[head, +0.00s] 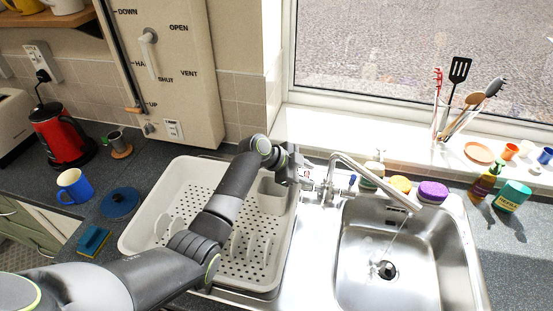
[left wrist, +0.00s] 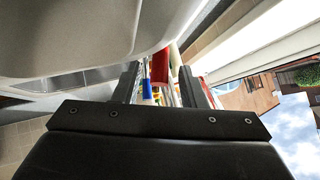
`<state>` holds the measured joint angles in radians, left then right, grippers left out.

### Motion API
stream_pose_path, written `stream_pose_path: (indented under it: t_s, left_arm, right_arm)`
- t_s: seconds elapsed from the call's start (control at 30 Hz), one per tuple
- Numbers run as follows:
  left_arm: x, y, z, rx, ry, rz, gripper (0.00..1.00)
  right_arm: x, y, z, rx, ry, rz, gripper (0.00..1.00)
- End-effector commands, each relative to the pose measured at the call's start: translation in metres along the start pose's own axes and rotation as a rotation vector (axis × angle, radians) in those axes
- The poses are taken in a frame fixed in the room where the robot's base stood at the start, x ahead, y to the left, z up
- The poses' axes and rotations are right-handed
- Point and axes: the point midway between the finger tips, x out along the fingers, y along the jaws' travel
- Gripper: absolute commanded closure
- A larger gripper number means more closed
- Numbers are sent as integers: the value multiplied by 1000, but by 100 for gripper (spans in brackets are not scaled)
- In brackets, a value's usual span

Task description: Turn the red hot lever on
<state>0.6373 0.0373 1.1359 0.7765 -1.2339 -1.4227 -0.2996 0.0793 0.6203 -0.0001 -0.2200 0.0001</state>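The steel tap (head: 345,168) stands behind the sink, its spout reaching over the bowl. In the head view the lever is mostly hidden beside my left gripper (head: 303,172), which is at the left of the tap base. That gripper's fingers (left wrist: 160,85) are apart. A blue lever (head: 352,180) is on the tap's right side. A thin pale streak hangs below the spout. My right gripper is out of view.
A pale dish rack (head: 143,232) stands under my left arm, left of the sink (head: 365,262). Sponges and a scourer (head: 432,191) lie behind the bowl. Bottles (head: 487,182) stand to the right. A utensil jar (head: 441,122) stands on the windowsill.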

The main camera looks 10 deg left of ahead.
Motion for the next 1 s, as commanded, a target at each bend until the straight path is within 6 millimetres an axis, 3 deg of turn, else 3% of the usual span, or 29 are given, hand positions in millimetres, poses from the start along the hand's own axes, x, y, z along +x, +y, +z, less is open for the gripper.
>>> stream_pose_path:
  t_s: [0.37,0.7,1.0]
  left_arm:
    - [-60,0,3,3,-3,-4,62]
    - [-126,1,3,4,-5,-2,62]
    - [-152,1,0,0,-1,1,62]
  right_arm:
    - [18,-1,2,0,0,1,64]
    - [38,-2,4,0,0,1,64]
    - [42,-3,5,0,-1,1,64]
